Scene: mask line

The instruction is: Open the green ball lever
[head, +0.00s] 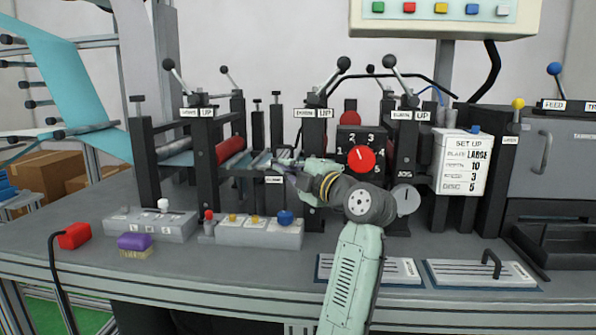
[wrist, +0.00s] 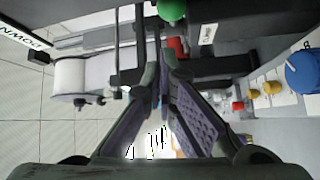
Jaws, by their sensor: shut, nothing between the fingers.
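The green ball (wrist: 172,10) of the lever shows at the top edge of the wrist view, cut off by the frame and just beyond my fingertips. I cannot make out the green ball in the head view, where my arm covers part of the machine's middle. My gripper (head: 275,167) is in front of the middle of the machine, to the left of the red dial. In the wrist view my gripper (wrist: 160,68) has its fingers shut together with nothing between them. The fingers appear apart from the green ball.
The red dial (head: 361,159) stands close to the right of my wrist. Black-ball levers (head: 343,64) rise above the machine. A box with a blue button (head: 285,218) sits below my gripper, and a set-up card (head: 465,165) stands at right.

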